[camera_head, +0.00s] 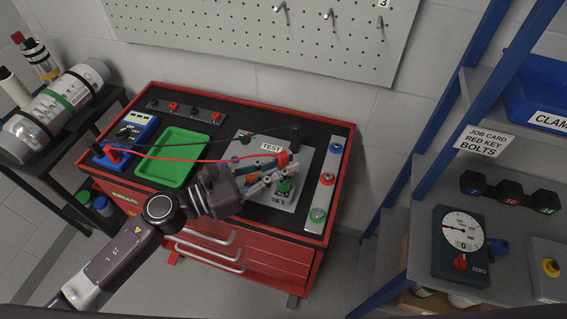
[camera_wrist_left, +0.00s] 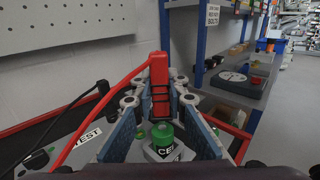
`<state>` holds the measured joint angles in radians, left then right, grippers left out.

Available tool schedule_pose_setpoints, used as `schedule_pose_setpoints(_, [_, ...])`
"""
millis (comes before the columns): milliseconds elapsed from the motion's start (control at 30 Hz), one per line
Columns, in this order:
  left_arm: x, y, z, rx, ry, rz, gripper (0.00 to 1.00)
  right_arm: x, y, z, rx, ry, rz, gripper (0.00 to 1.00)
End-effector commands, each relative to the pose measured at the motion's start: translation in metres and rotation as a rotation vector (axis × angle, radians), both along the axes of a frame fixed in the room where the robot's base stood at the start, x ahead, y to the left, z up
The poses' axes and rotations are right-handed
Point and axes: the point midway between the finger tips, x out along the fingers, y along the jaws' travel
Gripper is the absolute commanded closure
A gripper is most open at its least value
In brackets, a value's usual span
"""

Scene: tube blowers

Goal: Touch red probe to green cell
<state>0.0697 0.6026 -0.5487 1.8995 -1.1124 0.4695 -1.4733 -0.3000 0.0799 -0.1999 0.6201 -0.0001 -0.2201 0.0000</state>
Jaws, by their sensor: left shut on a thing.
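My left gripper (camera_head: 277,173) is shut on the red probe (camera_wrist_left: 158,72), which stands roughly upright between the fingers in the left wrist view. The probe's red top (camera_head: 283,158) also shows in the head view, with a red lead running left to the blue meter (camera_head: 131,135). The green cell (camera_wrist_left: 163,136) sits in a grey holder just below the fingers in the wrist view. In the head view the cell (camera_head: 285,185) is on the grey TEST plate (camera_head: 308,160), partly behind the fingers. The probe's tip is hidden, so I cannot tell whether it touches the cell.
A green tray (camera_head: 172,158) and a strip with several buttons (camera_head: 327,180) flank the plate on the red cart (camera_head: 278,250). Shelves with a gauge (camera_head: 461,240) stand at the right.

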Motion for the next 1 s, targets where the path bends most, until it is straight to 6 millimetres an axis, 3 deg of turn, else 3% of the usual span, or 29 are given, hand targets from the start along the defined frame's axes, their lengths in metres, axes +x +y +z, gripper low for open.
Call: schedule_pose_setpoints(1000, [0.0001,0.0002,-0.0065,0.0,-0.001,0.0,1.0,0.0,0.0006,-0.0103,0.001,0.0,0.0,0.55])
